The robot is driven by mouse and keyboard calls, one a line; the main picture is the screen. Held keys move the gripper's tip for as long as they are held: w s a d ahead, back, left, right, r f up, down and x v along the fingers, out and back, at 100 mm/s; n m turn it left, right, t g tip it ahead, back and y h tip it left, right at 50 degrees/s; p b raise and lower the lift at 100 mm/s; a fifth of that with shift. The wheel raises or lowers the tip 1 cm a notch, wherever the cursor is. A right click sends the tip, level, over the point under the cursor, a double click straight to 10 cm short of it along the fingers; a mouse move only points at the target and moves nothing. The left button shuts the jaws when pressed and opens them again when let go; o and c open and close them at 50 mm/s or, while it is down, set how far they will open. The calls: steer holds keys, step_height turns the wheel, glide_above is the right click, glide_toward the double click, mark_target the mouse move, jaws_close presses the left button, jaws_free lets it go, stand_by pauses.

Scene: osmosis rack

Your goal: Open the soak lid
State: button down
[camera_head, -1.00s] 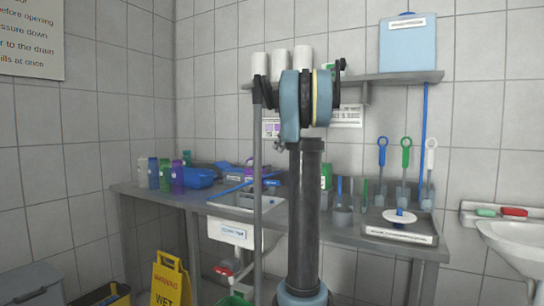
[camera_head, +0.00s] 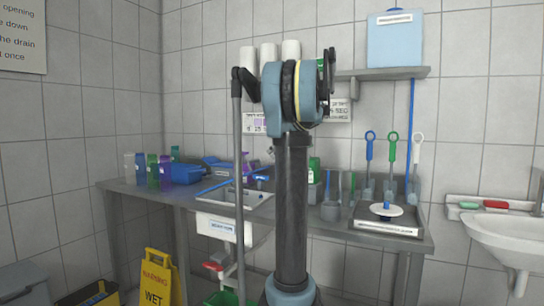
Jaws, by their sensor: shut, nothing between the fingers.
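A flat tray (camera_head: 420,229) with a labelled front stands at the right end of the bench. A white disc with a blue knob (camera_head: 386,210) lies on it and looks like a lid; I cannot read the label to tell whether it is the soak lid. A grey bin with a flat top (camera_head: 22,284) is cut off at the lower left. My arm stands upright in mid-view, its upper joints folded in front of the wall. I cannot make out my gripper among the dark parts there. No gripper shows near the tray or bin.
A grey bench (camera_head: 330,226) runs along the wall with a sink (camera_head: 236,199), bottles and upright brushes. A yellow wet-floor sign (camera_head: 160,280) stands lower left. A white basin (camera_head: 512,236) is at right.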

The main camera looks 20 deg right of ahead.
steer(key=x, duration=0.7)
steer(key=shift+w+a+f, duration=0.2)
steer(key=shift+a+f, duration=0.05)
steer(key=shift+r, duration=0.1)
